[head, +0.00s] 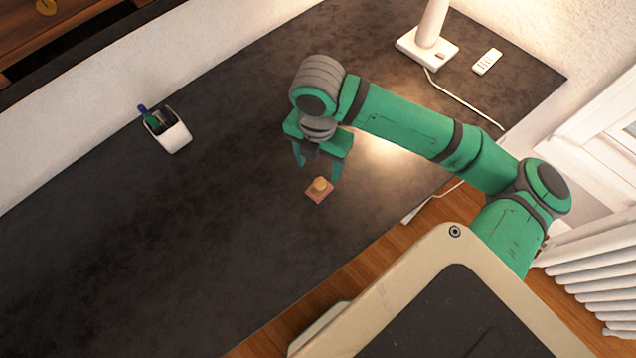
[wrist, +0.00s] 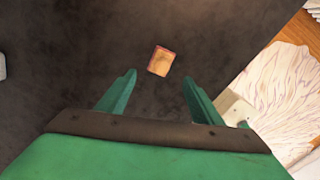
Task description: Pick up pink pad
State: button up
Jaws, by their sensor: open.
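The pink pad (head: 315,196) lies on the dark tabletop, with a small tan or orange piece (head: 320,185) on top of it. In the wrist view the pad (wrist: 161,60) lies ahead of the fingertips, roughly midway between their lines. My gripper (head: 318,172) is green, open and empty. It hangs above the table, just behind the pad in the head view, with its fingers pointing down. The fingers (wrist: 158,75) are apart in the wrist view, and neither touches the pad.
A white cup with pens (head: 172,137) stands at the left. A white lamp base (head: 426,50) with a cord and a white remote (head: 487,62) are at the back right. The dark table (head: 150,260) is clear around the pad. Its front edge borders the wooden floor.

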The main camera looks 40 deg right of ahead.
aim_at(320, 183)
notch_tip(320, 183, down, 4)
jog(key=shift+s+r, duration=0.1)
jog(key=shift+s, duration=0.05)
jog(key=shift+a+f, duration=0.2)
jog(key=shift+f, duration=0.3)
jog(key=shift+d+f, duration=0.15)
jog(key=shift+f, duration=1.15)
jog(key=shift+d+f, duration=0.1)
jog(key=shift+f, duration=1.15)
jog(key=c, duration=1.3)
